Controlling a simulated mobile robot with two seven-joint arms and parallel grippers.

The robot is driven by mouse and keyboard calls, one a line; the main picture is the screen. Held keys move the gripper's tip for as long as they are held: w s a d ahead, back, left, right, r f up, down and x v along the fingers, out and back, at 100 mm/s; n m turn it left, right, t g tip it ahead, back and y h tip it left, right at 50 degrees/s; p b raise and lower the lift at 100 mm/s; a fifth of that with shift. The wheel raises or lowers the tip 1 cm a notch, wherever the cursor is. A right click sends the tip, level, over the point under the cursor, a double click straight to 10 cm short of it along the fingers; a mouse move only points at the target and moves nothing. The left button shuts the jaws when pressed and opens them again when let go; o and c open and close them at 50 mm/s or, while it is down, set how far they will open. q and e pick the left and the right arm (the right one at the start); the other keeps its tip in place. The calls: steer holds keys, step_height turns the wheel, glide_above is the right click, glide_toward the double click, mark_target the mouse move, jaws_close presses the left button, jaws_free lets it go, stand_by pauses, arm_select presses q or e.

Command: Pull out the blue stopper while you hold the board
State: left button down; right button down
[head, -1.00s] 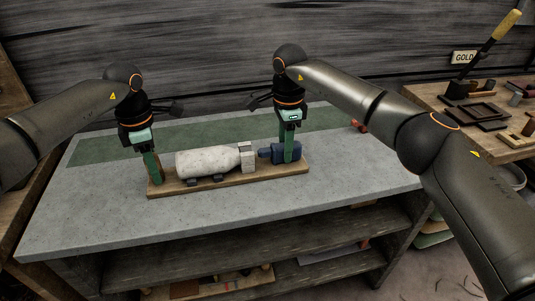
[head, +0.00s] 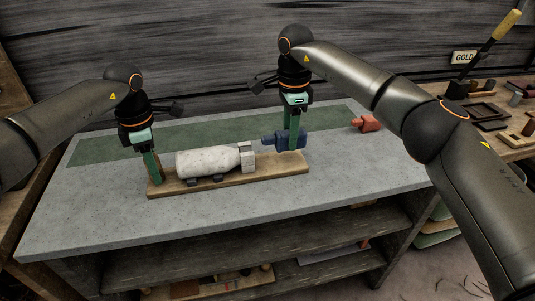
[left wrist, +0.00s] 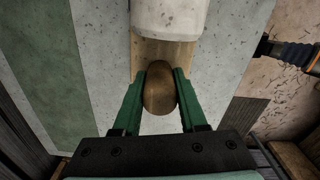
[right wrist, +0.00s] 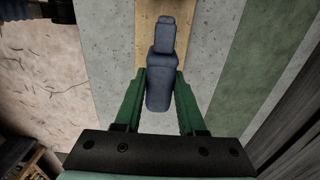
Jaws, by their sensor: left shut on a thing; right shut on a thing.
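The wooden board (head: 240,186) lies on the grey bench, with a white speckled bottle-shaped body (head: 207,162) lying on it in dark cradles. My left gripper (head: 156,178) is shut on the board's left end; the left wrist view shows its fingers (left wrist: 160,95) around a rounded brown knob (left wrist: 160,88). My right gripper (head: 292,146) is shut on the blue stopper (head: 283,139), also seen in the right wrist view (right wrist: 160,85). The stopper is held above the board's right end, apart from the pale block-like neck (head: 246,156); its narrow end points left to the neck.
A red stopper-like piece (head: 366,123) lies on the bench (head: 100,220) to the right, near the green strip (head: 110,143). A side bench at the right holds frames and tools. The front of the bench is clear.

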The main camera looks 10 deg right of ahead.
arm_select(q)
steer(key=shift+f, duration=0.1)
arm_select(e)
steer(key=shift+r, duration=2.45)
arm_select(q)
steer(key=shift+c, duration=1.9)
jaws_free()
steer(key=shift+o, duration=0.3)
steer(key=o, duration=0.3)
steer(key=shift+r, duration=0.3)
arm_select(e)
steer(key=shift+r, duration=0.2)
arm_select(q)
steer(key=shift+r+p, duration=1.15)
steer(key=shift+p, duration=0.35)
arm_select(e)
steer(key=shift+r, duration=1.25)
arm_select(q)
steer(key=shift+r, duration=0.1)
arm_select(e)
steer(key=shift+r, duration=0.1)
